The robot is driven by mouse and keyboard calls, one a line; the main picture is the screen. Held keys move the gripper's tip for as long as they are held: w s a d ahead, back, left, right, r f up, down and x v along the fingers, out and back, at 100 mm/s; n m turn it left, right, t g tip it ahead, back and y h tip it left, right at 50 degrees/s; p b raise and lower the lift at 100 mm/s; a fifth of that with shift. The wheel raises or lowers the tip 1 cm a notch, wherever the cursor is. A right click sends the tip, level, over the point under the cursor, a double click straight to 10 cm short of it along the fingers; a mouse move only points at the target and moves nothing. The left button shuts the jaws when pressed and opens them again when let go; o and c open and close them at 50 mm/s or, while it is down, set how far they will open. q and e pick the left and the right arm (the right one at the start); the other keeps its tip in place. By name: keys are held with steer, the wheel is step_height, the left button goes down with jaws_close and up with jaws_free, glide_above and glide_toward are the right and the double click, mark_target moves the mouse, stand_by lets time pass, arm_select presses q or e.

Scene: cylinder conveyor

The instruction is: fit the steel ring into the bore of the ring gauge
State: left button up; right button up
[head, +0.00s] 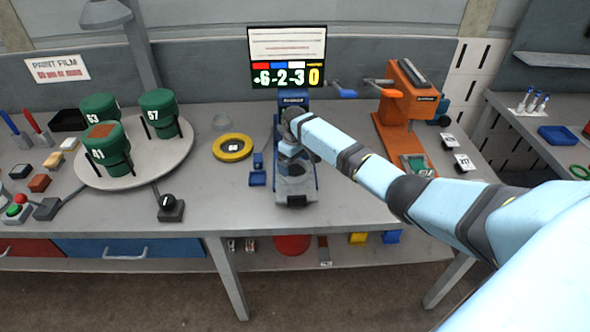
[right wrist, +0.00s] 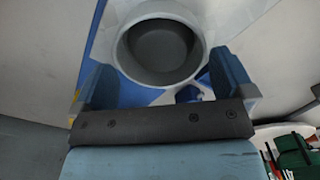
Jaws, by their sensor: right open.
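My right gripper (head: 290,152) is over the blue and grey device at the middle of the table. In the right wrist view the open fingers (right wrist: 163,85) stand at either side of a grey round part with a deep round hollow (right wrist: 160,50); nothing is clamped between them. I cannot tell whether this part is the steel ring or the gauge bore. The blue device (head: 296,198) shows a grey top in front of the gripper, partly covered by it. A yellow ring with a dark, numbered middle (head: 232,158) lies flat to the left. My left gripper is out of view.
A round plate (head: 142,175) bears green numbered drums at left. A lit number display (head: 288,76) stands behind the device. An orange stand (head: 393,120) is at right. Small blue blocks (head: 257,179) sit left of the device.

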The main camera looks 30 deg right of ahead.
steer(key=shift+f, duration=0.85)
steer(key=c, duration=0.7)
steer(key=shift+r, duration=0.1)
